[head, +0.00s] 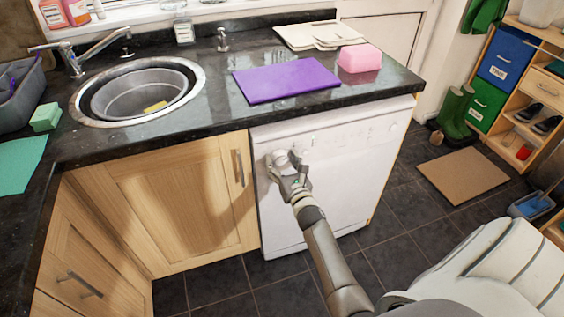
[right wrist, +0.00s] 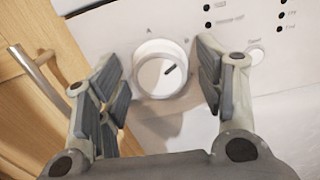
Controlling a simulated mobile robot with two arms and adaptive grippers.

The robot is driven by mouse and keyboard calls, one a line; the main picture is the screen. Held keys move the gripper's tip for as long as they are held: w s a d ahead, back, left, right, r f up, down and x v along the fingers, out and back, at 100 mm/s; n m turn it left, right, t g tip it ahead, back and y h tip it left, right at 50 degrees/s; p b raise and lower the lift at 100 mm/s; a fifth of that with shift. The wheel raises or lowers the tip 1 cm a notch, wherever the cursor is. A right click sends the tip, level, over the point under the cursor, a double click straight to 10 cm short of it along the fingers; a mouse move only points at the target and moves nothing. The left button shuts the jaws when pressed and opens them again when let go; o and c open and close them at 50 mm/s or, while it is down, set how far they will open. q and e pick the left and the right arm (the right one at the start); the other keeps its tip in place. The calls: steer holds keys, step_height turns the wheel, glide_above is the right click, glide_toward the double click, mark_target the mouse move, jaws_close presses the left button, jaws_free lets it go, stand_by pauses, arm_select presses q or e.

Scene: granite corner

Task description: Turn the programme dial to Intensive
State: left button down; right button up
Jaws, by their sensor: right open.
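The white dishwasher (head: 335,185) stands under the worktop with its door shut. The letter A is above the dial. I cannot read a label saying Intensive. My right gripper (head: 286,160) is at the upper left of the dishwasher front. In the wrist view its open fingers (right wrist: 163,78) stand either side of the dial, with visible gaps, so I see no grip. My left gripper is not in view.
A round button (right wrist: 256,55) and small indicator dots lie right of the dial. A wooden cupboard door (head: 165,195) with a metal handle (head: 239,167) adjoins the dishwasher on the left. The worktop (head: 225,105) overhangs above. The tiled floor in front is clear.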

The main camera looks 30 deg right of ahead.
steer(key=c, duration=1)
